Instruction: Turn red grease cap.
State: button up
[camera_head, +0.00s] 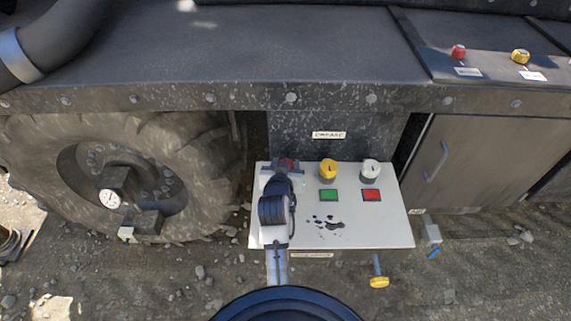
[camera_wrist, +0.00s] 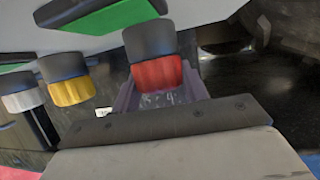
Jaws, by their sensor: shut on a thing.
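The red grease cap (camera_head: 288,163) is at the left of the back row on the white panel (camera_head: 385,235), partly hidden by my gripper (camera_head: 283,169). In the wrist view, the red ribbed cap (camera_wrist: 157,73) sits on a dark grey base. My gripper (camera_wrist: 158,98) is shut on the cap, with its fingers at the cap's sides. The far finger surfaces are partly hidden.
A yellow cap (camera_head: 328,168) and a white cap (camera_head: 370,170) stand to the right. A large tyre (camera_head: 60,150) is at the left. A yellow-ended valve (camera_head: 379,282) hangs below.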

dwell(0.3)
jog(key=o, duration=1)
jog(key=shift+s, duration=0.1)
